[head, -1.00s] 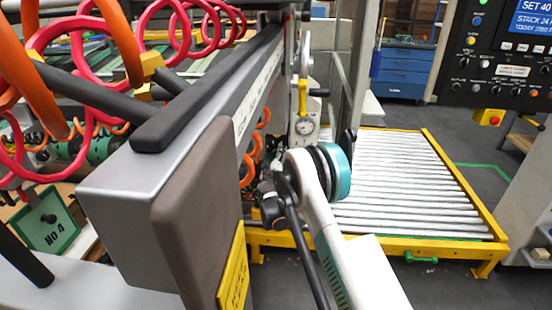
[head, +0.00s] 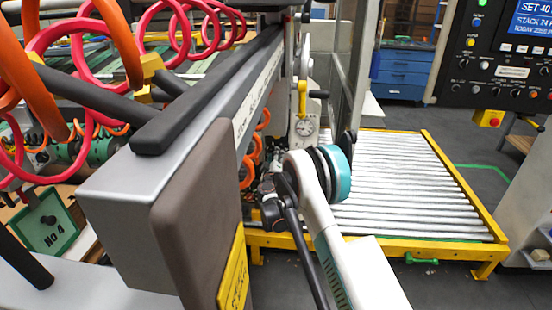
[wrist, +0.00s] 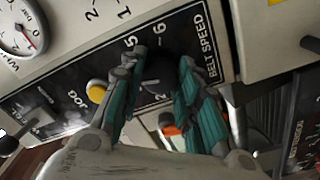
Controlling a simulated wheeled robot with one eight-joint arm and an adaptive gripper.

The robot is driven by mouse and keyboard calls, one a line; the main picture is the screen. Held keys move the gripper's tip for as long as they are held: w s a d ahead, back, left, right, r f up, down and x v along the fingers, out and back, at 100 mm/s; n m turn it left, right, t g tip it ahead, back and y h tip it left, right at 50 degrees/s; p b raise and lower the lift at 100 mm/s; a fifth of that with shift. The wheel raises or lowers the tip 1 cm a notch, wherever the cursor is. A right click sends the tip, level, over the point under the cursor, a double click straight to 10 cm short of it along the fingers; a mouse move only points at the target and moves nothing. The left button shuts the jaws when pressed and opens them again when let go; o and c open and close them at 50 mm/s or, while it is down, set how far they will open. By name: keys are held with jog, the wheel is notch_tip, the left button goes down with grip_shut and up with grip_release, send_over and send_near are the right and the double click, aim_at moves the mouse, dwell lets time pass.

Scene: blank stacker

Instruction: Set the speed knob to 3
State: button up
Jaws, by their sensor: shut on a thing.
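The speed knob (wrist: 158,72) is a dark round knob on a black panel strip lettered BELT SPEED in the wrist view. In the head view the knob and fingertips cannot be made out behind my white arm.
A yellow button (wrist: 97,91) sits left of the fingers, and a dial gauge (wrist: 22,28) at the upper left. In the head view a roller conveyor (head: 400,190) with a yellow frame lies beyond my arm. A large grey machine beam (head: 150,190) stands close on the left.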

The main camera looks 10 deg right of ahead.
jog(key=n, duration=0.6)
jog(key=shift+n, duration=0.4)
dwell(0.4)
jog(key=o, duration=1.1)
jog(key=shift+s, duration=0.1)
jog(key=v, duration=1.2)
jog(key=shift+a+f, duration=0.1)
